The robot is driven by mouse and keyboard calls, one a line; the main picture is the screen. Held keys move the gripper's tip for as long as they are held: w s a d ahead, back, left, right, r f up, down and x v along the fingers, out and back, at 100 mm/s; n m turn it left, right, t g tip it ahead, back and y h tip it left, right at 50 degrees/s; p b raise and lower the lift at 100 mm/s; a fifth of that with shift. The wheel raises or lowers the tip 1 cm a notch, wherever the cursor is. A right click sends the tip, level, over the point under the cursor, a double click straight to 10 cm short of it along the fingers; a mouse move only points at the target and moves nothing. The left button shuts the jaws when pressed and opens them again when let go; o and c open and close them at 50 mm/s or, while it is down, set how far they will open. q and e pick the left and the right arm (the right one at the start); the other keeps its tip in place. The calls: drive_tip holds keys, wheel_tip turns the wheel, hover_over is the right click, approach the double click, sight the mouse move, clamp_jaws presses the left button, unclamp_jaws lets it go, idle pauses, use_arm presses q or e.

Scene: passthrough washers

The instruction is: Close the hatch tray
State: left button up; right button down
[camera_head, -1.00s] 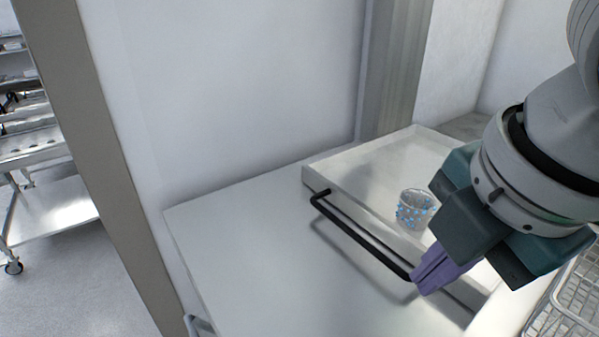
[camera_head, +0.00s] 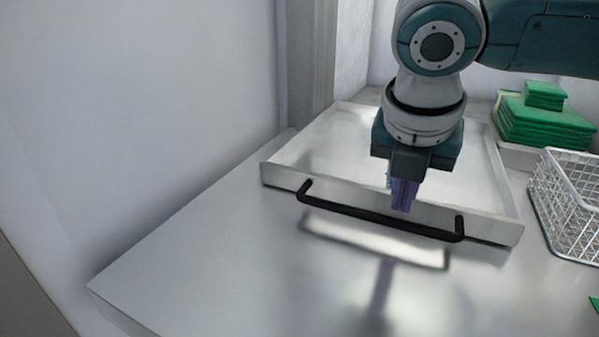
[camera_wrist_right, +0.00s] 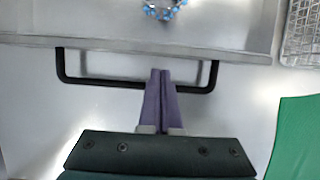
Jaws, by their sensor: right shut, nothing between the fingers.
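The hatch tray (camera_head: 285,178) is a shallow light-metal tray on the pale counter, with a black bar handle (camera_head: 345,210) along its front wall. It also shows in the wrist view, with the tray's front wall (camera_wrist_right: 225,50) beyond the handle (camera_wrist_right: 100,82). My right gripper (camera_head: 403,207) points down at the tray's front wall, near the middle of the handle. Its purple fingers (camera_wrist_right: 161,74) are together and empty. In the wrist view they overlap the bar, their tips toward the wall; I cannot tell if they touch it. My left gripper is not in view.
A blue-dotted cup (camera_wrist_right: 163,10) stands in the tray, mostly hidden behind my gripper in the head view. A white wire basket (camera_head: 570,205) stands right of the tray, with stacked green cloths (camera_head: 545,122) behind it.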

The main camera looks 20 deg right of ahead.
sight(394, 230)
drive_tip(key=x, duration=0.3)
drive_tip(key=shift+f, duration=0.1)
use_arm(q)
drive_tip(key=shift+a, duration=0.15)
use_arm(e)
drive_tip(key=shift+w+f, duration=0.1)
drive_tip(key=shift+f, duration=0.1)
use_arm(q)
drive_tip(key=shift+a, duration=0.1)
